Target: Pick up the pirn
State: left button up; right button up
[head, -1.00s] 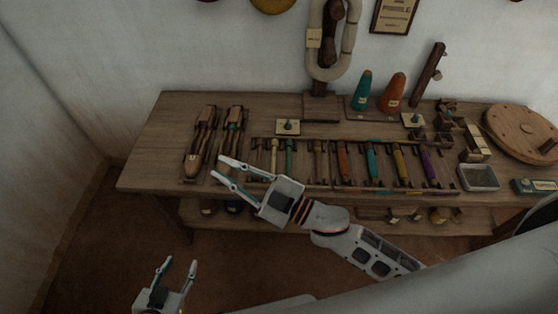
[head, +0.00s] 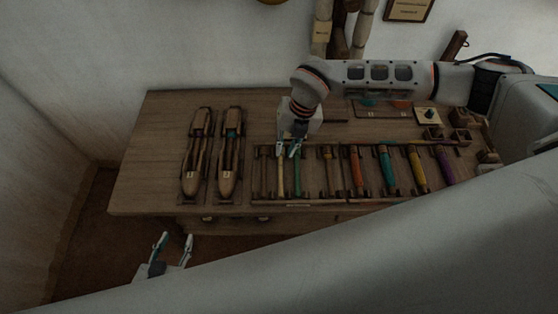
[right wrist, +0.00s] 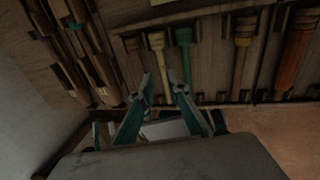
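Several pirns lie side by side in a wooden rack (head: 330,201) on the table. From the left they include a cream pirn (head: 281,178), a green pirn (head: 297,178), a brown one (head: 331,170), an orange one (head: 357,172) and a purple one (head: 444,165). My right gripper (head: 288,150) points down at the cream and green pirns, fingers apart. In the right wrist view the cream pirn (right wrist: 158,48) runs towards the gap between its fingertips (right wrist: 162,80); the green one (right wrist: 184,42) is just beside the right fingertip. Contact cannot be told. My left gripper (head: 175,240) is open and empty, low before the table.
Two wooden shuttles (head: 192,180) (head: 229,180) lie left of the rack. Small wooden blocks (head: 460,118) stand at the right. My right arm crosses above the table's back. The table's left end is clear.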

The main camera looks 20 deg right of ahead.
aim_at(281, 162)
jog(key=x, duration=0.7)
jog(key=shift+w+d+f, duration=0.1)
jog(key=shift+d+f, duration=0.1)
jog(key=shift+f, duration=0.15)
grip_shut()
